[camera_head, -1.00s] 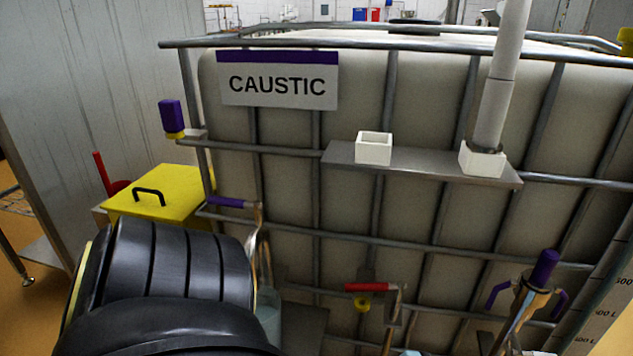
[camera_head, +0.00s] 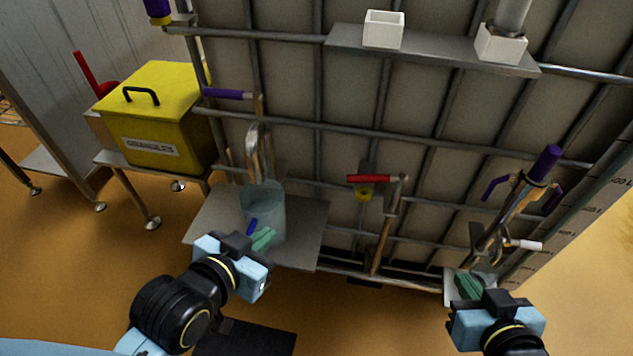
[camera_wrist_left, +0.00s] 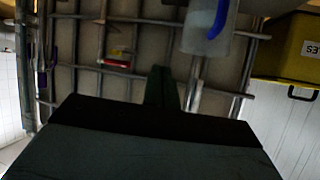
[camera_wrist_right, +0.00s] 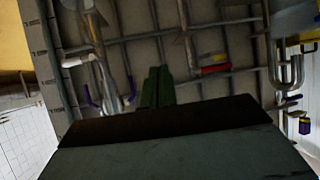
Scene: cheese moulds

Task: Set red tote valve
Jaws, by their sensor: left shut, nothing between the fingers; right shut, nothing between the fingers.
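The red-handled valve (camera_head: 370,179) sits low on the front of the caged tote, its handle lying roughly level, with a yellow piece (camera_head: 365,195) below it. The red handle also shows in the left wrist view (camera_wrist_left: 116,55) and the right wrist view (camera_wrist_right: 214,69). My left gripper (camera_head: 263,239) is shut and empty, left of and below the valve, in front of the clear jug. My right gripper (camera_head: 468,286) is shut and empty, right of and below the valve. Neither gripper appears to touch the valve.
A clear jug (camera_head: 264,212) stands on a metal shelf (camera_head: 305,232) left of the valve. A purple-handled valve (camera_head: 228,94) is above it. A purple-topped fitting (camera_head: 545,162) stands at right. A yellow lidded box (camera_head: 155,120) is at left. Floor in front is open.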

